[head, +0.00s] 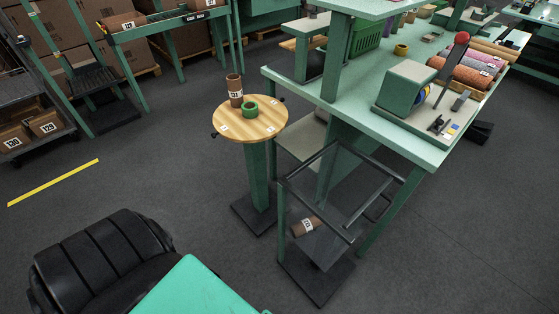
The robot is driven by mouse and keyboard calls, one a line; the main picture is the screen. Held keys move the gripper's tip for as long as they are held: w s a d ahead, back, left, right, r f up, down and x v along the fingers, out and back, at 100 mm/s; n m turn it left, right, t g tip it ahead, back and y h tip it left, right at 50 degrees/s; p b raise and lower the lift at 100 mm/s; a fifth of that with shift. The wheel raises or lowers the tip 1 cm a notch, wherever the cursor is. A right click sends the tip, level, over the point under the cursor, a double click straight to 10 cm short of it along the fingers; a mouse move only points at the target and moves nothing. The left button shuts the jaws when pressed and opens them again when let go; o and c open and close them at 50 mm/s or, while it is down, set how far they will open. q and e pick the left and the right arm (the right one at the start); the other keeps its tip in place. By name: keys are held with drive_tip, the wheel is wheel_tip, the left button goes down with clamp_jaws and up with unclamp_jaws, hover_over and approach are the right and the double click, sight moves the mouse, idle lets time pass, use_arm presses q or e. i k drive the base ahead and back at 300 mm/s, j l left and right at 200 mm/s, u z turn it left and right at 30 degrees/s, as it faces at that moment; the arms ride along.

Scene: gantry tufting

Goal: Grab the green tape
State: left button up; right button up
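A green tape roll (250,109) lies on a small round wooden-topped table (262,129) with a green post, left of the picture's middle. An upright brown cylinder with a white label (235,90) stands just behind and to the left of the tape, very close to it. Neither of my grippers shows in the head view, so nothing is seen holding the tape.
A large green workbench (390,125) stands right of the round table, with a yellow roll (400,50) on it. Grey floor (150,180) left of the round table is clear.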

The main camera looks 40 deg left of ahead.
sight(250, 108)
drive_tip(key=u, duration=1.4)
drive_tip(key=i+j+z, duration=0.1)
drive_tip(key=z, duration=0.4)
drive_tip(key=j+z, duration=0.1)
drive_tip(key=z, duration=0.35)
drive_tip(key=i+j+z, duration=0.1)
drive_tip(key=z, duration=0.4)
drive_tip(key=j+z, duration=0.15)
drive_tip(key=z, duration=0.3)
drive_tip(key=j+z, duration=0.15)
drive_tip(key=z, duration=0.35)
drive_tip(key=k+j+z, duration=0.15)
drive_tip(key=j+z, duration=0.15)
drive_tip(key=j, duration=0.4)
drive_tip(key=k+j+z, duration=0.25)
drive_tip(key=j, duration=0.45)
drive_tip(key=k+j+z, duration=0.3)
drive_tip(key=j, duration=0.3)
drive_tip(key=k+j+z, duration=0.25)
drive_tip(key=k+j, duration=0.15)
drive_tip(key=j, duration=0.15)
drive_tip(key=k+j+z, duration=0.3)
drive_tip(key=k+j, duration=0.1)
drive_tip(key=j, duration=0.05)
